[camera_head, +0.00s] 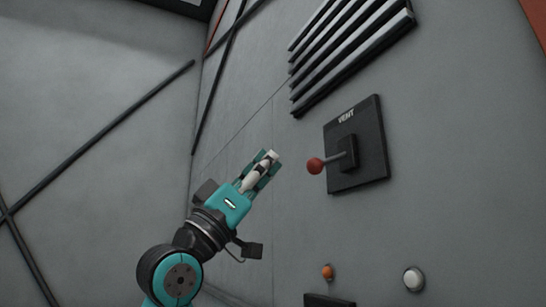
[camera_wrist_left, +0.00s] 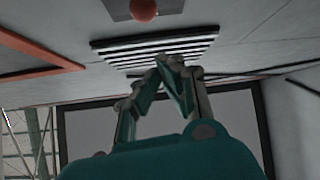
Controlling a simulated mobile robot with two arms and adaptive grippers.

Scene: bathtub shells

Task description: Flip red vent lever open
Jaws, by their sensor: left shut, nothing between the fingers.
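The vent lever is a grey rod with a red ball knob (camera_head: 315,166) sticking out to the left from a dark square panel (camera_head: 372,155) marked VENT on the grey wall. The red knob also shows at the top of the left wrist view (camera_wrist_left: 143,9), with part of its panel behind it. My left gripper (camera_head: 270,156), teal and grey, is to the left of the knob in the head view and apart from it. Its fingers are shut with nothing between them; they also show in the left wrist view (camera_wrist_left: 172,62). My right gripper is in neither view.
A slatted vent grille (camera_head: 350,45) is on the wall above the panel. Below it are a small orange knob (camera_head: 327,272), a round white button (camera_head: 414,279) and a dark box edge (camera_head: 328,300). Dark bars cross the left wall. The space between gripper and knob looks clear.

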